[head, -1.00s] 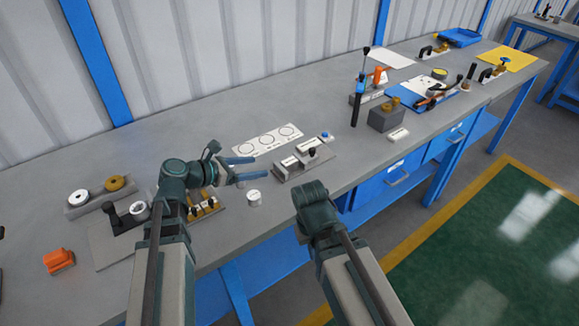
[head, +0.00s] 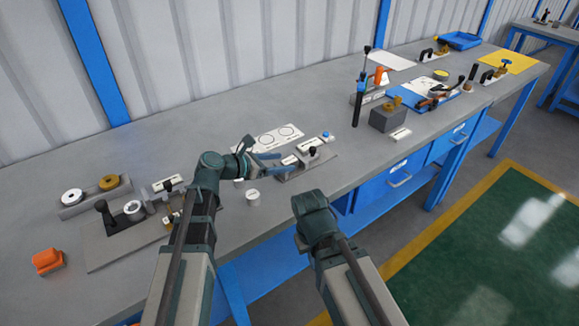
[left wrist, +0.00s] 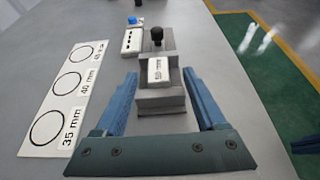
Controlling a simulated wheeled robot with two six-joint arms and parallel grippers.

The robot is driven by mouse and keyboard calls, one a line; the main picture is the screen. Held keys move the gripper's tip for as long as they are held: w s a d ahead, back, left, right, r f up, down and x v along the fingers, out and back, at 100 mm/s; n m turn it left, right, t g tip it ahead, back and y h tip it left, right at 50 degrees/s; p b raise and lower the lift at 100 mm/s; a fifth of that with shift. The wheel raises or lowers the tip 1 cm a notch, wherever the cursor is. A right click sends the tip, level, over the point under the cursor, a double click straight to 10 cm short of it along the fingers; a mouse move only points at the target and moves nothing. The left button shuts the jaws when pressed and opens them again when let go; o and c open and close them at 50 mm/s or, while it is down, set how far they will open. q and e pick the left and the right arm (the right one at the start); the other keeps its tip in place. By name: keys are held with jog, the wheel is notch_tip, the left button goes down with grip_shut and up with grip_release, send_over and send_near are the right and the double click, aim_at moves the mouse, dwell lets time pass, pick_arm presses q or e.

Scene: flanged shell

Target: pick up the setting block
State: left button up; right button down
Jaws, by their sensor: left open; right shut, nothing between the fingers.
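The likely setting block (left wrist: 157,70) is a grey block with a white label in the left wrist view. It sits on a grey stepped stand (left wrist: 160,102) with a black knob behind it. The stand also shows in the head view (head: 318,163), partly hidden by my left gripper (head: 279,160). My left gripper (left wrist: 160,74) is open, with one blue finger on each side of the block and stand and visible gaps between. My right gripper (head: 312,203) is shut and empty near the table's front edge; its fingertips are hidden.
A white card with circles (left wrist: 67,85) lies left of the stand. A small white cylinder (head: 253,196) stands near the front edge. Ring holders and an orange block (head: 47,260) are at the left. A dark grey block (head: 388,118) and tools stand farther right.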

aim_at(287, 161)
pick_arm(q)
jog(key=b+x, duration=0.1)
jog(key=x, duration=0.2)
jog(key=shift+w+d+f, duration=0.15)
jog(key=shift+w, duration=0.15)
grip_shut()
